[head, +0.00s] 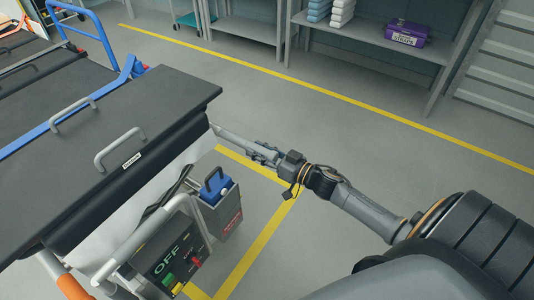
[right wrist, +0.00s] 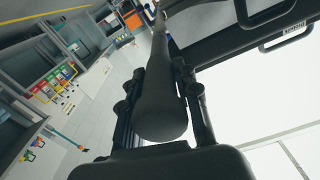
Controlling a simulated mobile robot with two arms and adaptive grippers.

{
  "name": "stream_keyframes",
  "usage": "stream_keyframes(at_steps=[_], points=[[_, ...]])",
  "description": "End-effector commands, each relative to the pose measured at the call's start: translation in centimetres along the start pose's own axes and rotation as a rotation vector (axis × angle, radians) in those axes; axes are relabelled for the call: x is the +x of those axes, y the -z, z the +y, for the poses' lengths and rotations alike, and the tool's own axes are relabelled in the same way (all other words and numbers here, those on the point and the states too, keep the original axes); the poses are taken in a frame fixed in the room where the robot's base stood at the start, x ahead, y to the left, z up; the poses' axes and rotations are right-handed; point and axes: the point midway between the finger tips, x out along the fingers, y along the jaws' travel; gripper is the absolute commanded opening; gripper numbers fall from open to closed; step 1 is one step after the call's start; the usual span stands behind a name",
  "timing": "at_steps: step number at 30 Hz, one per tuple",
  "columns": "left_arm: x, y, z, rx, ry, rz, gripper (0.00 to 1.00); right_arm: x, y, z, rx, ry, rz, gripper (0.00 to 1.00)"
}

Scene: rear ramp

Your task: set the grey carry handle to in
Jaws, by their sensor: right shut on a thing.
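The grey carry handle (head: 232,137) is a straight bar that sticks out from the right corner of the black stretcher top (head: 180,92). My right gripper (head: 263,154) is shut on this bar near its outer end, away from the stretcher. In the right wrist view the bar (right wrist: 160,112) looks dark, runs between the two fingers, and its rounded end points toward the camera. Its far end runs on beside the black stretcher edge. My left gripper is not in view.
Two grey loop handles (head: 120,150) stand on the stretcher top, the nearer beside a small label. Below are a blue-handled box (head: 218,208) and a control panel marked OFF (head: 170,262). Shelves with a purple box (head: 408,33) stand behind.

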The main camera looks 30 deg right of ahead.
Motion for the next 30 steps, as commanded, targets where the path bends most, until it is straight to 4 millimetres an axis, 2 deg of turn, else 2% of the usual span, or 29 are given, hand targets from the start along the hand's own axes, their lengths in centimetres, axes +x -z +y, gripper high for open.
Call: stream_keyframes(at_steps=[1,6,13,18,27,28,30], points=[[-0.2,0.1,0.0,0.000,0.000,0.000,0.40,1.3,0.3,0.0,0.001,0.000,0.004,0.00],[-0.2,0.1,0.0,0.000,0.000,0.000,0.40,5.0,0.2,0.0,0.001,-0.001,0.003,0.00],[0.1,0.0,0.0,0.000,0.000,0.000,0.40,9.0,0.1,0.0,0.001,-0.001,0.002,0.00],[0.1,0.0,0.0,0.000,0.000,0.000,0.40,10.2,0.1,0.0,-0.001,-0.001,0.000,0.00],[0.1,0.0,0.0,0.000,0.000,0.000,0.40,10.2,0.2,0.0,-0.002,-0.002,0.002,0.00],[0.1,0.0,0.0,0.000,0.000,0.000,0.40,10.2,0.2,0.0,-0.002,-0.002,0.002,0.37],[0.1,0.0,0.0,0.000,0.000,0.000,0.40,10.2,0.2,0.0,-0.002,-0.002,0.002,0.52]])
